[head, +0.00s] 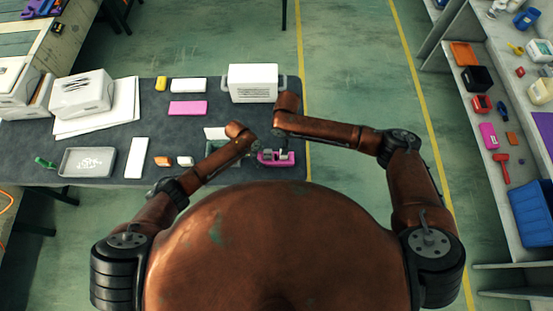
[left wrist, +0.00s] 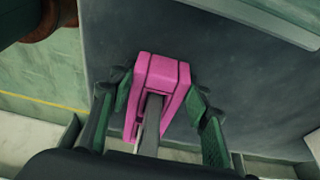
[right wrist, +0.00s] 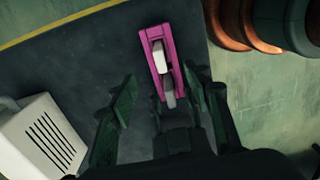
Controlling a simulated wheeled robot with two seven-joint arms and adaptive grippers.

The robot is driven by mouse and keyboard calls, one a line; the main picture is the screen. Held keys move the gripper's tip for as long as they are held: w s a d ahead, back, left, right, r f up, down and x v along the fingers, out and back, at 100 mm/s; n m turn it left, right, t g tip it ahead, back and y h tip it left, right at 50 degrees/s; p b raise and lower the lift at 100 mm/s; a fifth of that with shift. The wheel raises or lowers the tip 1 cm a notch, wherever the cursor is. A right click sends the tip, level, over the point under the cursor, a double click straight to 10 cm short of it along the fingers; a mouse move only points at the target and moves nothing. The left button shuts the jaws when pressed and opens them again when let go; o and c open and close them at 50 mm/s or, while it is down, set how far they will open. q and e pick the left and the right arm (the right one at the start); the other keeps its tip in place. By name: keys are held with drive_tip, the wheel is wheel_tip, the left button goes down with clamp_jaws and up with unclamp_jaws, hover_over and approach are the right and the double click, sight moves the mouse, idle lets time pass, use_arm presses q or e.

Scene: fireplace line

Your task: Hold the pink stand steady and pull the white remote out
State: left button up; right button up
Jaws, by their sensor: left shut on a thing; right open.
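The pink stand (head: 268,158) is near the front right edge of the dark table. It also shows in the left wrist view (left wrist: 165,70) and the right wrist view (right wrist: 174,48). My left gripper (left wrist: 162,82) is shut on the stand, with a finger along each side. The white remote (right wrist: 160,56) sits in the stand's slot, with a grey piece (right wrist: 168,92) beside it. My right gripper (right wrist: 165,88) is open, its fingers apart on either side of the stand's near end. It is not holding the remote. The remote's lower part is hidden in the stand.
A white box-like appliance (head: 253,82) stands behind the stand; it also shows in the right wrist view (right wrist: 42,135). A white card (head: 215,133), a pink block (head: 188,108) and a grey tray (head: 88,162) lie leftward. The table's right edge is close.

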drive_tip(key=shift+f, duration=0.1)
drive_tip(key=shift+f, duration=2.6)
drive_tip(key=shift+c, duration=0.7)
clamp_jaws()
drive_tip(key=shift+r, duration=0.65)
drive_tip(key=shift+r, duration=2.35)
